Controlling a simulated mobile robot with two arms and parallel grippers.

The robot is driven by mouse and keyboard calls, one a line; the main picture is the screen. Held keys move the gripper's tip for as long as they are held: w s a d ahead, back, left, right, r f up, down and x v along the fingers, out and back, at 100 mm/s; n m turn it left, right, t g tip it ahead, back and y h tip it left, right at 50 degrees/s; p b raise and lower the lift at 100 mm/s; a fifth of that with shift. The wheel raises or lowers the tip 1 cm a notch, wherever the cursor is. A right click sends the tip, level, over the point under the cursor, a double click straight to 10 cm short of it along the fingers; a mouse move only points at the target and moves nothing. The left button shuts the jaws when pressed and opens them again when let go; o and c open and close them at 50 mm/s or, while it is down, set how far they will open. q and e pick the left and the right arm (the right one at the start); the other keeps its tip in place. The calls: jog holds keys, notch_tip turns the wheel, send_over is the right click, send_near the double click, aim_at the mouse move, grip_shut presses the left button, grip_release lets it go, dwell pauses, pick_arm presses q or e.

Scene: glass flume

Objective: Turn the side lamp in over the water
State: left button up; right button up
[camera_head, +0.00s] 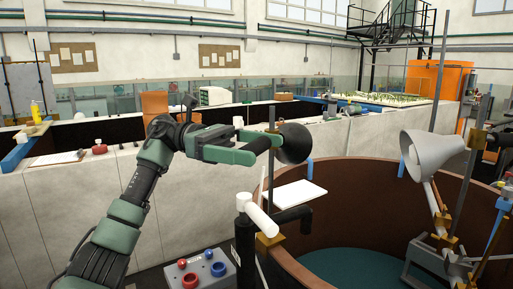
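A dark round lamp head (293,144) is by a thin upright pole (271,175) at the left rim of the round brown tank. A second lamp with a pale grey conical shade (430,152) stands at the tank's right side, its arm running down to a clamp. Teal water (355,268) shows low in the tank. My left gripper (262,146) reaches in from the left, its green fingers right at the pole and the dark lamp head. I cannot tell whether they touch or hold it. My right gripper is not in view.
The brown tank wall (350,180) curves around the water. A white board (292,195) lies near its left rim. A white cylinder (258,215) on a black post and a grey control box (205,270) with red and blue knobs stand in front. Pale benches run behind.

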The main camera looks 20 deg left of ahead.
pick_arm(q)
jog(key=a+b, duration=0.1)
jog(key=a, duration=0.6)
jog(key=shift+a, duration=0.4)
